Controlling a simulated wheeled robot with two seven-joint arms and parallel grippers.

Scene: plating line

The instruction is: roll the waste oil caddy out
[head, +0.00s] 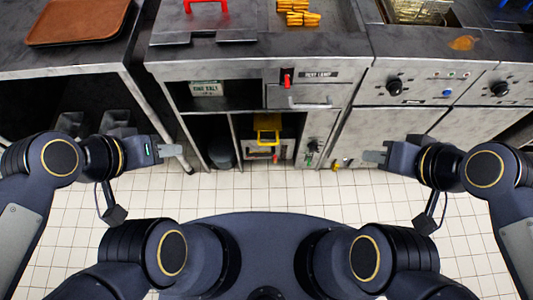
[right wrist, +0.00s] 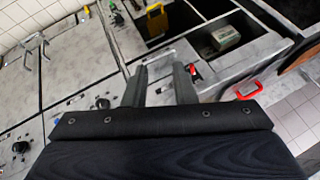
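The waste oil caddy (head: 256,152) appears to be the pale metal box with a yellow handle (head: 268,128) in the open bay under the middle counter. A small red part shows low on its front. Its sides and base are hidden in the bay. The yellow handle also shows at the top of the right wrist view (right wrist: 156,20). My left gripper (head: 168,149) hangs to the left of the bay, apart from it, and looks open and empty. My right gripper (head: 375,155) is to the right of the bay; its fingers (right wrist: 160,76) are apart with nothing between them.
A dark bin (head: 221,153) stands left of the caddy. A shelf above holds a labelled box (head: 206,89). A drawer front with a red switch (head: 287,78) is above the bay. Knobbed cabinets (head: 394,86) stand right. The tiled floor (head: 270,190) before the caddy is clear.

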